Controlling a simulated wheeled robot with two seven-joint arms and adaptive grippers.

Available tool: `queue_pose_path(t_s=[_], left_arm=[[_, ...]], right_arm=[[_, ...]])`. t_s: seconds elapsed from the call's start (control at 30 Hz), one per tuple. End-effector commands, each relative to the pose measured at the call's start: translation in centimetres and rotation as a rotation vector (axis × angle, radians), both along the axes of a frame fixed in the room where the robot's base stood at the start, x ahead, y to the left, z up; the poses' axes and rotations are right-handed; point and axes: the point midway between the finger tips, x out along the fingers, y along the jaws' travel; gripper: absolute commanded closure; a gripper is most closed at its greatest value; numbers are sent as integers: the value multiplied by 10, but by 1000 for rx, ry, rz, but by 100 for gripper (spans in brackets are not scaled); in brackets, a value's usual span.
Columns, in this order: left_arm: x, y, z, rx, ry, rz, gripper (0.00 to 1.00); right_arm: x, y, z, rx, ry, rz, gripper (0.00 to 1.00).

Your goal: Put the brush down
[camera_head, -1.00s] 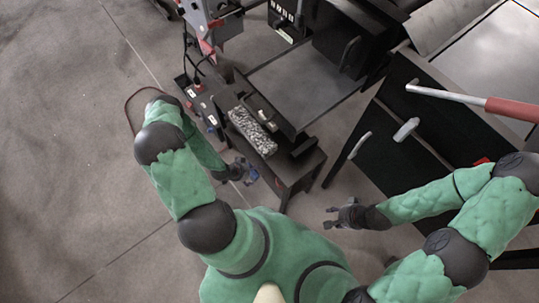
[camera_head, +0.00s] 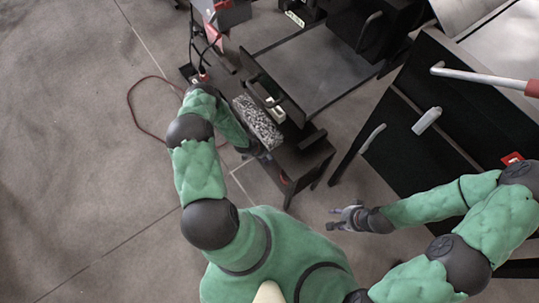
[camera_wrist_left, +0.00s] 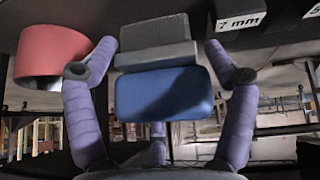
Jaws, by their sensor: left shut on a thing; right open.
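The brush (camera_wrist_left: 165,95) appears in the left wrist view as a block with a blue rounded front and grey parts behind it. My left gripper (camera_wrist_left: 160,60) is shut on it, with a purple finger on each side. In the head view my left gripper is mostly hidden by its own arm at the front edge of the small dark table (camera_head: 299,165), and the brush cannot be made out there. My right gripper (camera_head: 336,219) is open and empty over the floor, right of the table.
A speckled grey block (camera_head: 258,122) lies on the table. A dark cabinet (camera_head: 440,120) with light handles stands at right.

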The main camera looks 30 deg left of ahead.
Motion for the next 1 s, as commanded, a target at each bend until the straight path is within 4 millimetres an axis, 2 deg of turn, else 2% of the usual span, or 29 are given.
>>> queue_pose_path(t_s=[0.03, 0.13, 0.5, 0.53, 0.6, 1.0], left_arm=[[-3, -1, -14, -4, 5, 1, 52], [-3, -1, -26, -3, 4, 2, 52], [-3, -1, -29, -2, 4, 1, 52], [-3, -1, -29, -2, 4, 0, 13], [-3, -1, -29, -2, 4, 0, 0], [-3, -1, -27, -2, 4, 0, 0]], right_arm=[[0, 0, -7, 0, 0, 0, 56], [0, 0, -13, 0, 0, 0, 56], [0, 0, -12, 0, 0, 0, 56], [0, 0, -12, 0, 0, 0, 56], [0, 0, -12, 0, 0, 0, 56], [0, 0, -12, 0, 0, 0, 56]])
